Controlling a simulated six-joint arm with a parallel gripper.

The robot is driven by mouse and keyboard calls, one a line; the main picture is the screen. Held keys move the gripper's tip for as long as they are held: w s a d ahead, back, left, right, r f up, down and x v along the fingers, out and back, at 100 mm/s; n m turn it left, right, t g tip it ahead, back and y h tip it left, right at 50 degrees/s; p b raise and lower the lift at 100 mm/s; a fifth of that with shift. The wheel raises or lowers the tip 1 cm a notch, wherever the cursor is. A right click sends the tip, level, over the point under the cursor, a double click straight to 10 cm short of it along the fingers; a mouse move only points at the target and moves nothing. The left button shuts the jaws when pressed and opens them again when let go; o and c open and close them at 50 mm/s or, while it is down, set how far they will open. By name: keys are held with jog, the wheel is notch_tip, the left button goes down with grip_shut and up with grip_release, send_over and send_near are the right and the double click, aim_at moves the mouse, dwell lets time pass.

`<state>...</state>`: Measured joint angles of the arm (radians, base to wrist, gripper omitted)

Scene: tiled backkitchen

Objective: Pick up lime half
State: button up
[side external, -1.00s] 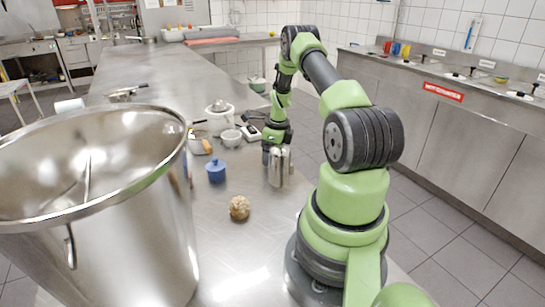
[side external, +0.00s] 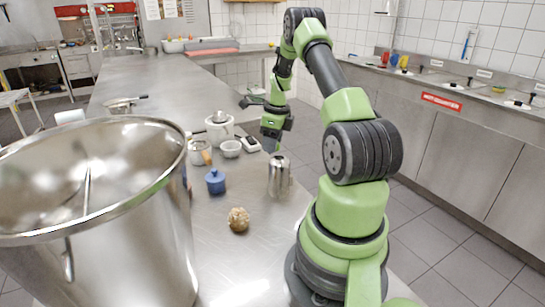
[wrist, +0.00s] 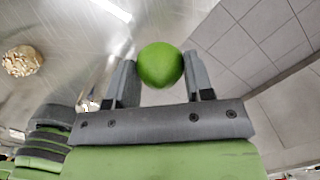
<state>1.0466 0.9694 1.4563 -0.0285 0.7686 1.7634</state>
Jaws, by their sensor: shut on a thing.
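The lime half (wrist: 160,66) shows in the wrist view as a round green thing between my two grey fingers. Its rind faces the camera; no cut face shows. My gripper (wrist: 161,80) is shut on it, one finger at each side. In the side external view my gripper (side external: 271,146) hangs above the far right edge of the steel counter, beyond the metal canister. I cannot make out the lime half in that view.
A metal canister (side external: 279,174) stands near the counter's right edge. A brown crusty ball (side external: 238,220), a blue lidded pot (side external: 215,182), a white bowl (side external: 231,149) and a white lidded pot (side external: 219,128) stand nearby. A large steel pot (side external: 130,255) fills the left front.

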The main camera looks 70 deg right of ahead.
jog(key=shift+r, duration=1.4)
